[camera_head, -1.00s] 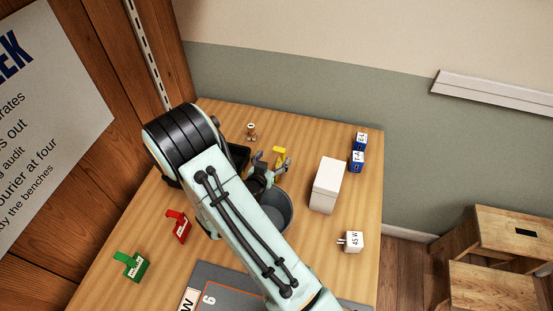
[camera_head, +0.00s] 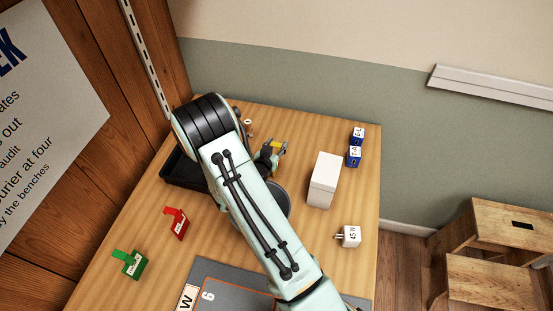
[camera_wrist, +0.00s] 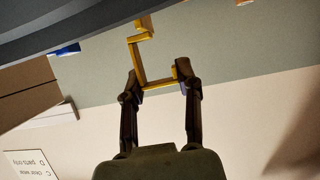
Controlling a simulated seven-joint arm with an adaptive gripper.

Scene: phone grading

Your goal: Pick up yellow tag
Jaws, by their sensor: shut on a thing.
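The yellow tag (camera_head: 279,146) is a bent yellow piece at the far part of the table in the head view. My gripper (camera_head: 270,152) is at it, partly hidden by my arm. In the wrist view, the fingers of my gripper (camera_wrist: 160,82) are shut on the lower bar of the yellow tag (camera_wrist: 138,60). The rest of the tag sticks out beyond the fingertips. The head view does not clearly show whether the tag touches the table.
A white box (camera_head: 324,180) stands right of my gripper, with blue blocks (camera_head: 355,156) behind it. A grey bin (camera_head: 281,199) and black tray (camera_head: 184,171) are partly behind my arm. Red (camera_head: 176,222) and green (camera_head: 130,264) tags stand left; a white plug block (camera_head: 350,236) sits right.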

